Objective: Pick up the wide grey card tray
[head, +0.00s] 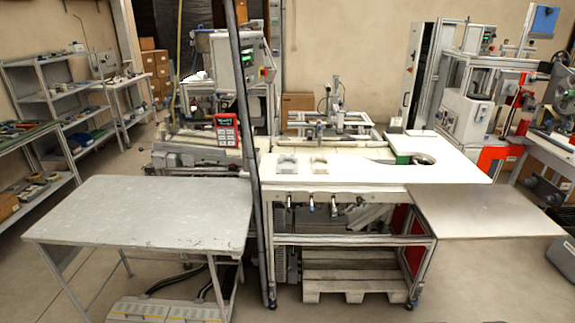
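Two small pale grey tray-like items lie side by side on the white worktop (375,176) in the middle of the head view. The left one (287,164) looks a little wider than the right one (319,164). They are too small for me to tell for certain whether either is the wide grey card tray. They appear apart from each other, near the worktop's front left part. My gripper is not in view.
A bare grey table (140,212) stands at the front left. A dark upright post (250,150) rises between it and the worktop. A grey side shelf (485,212) extends right. A wooden pallet (350,277) lies underneath. Shelving (60,98) stands far left, with open floor between.

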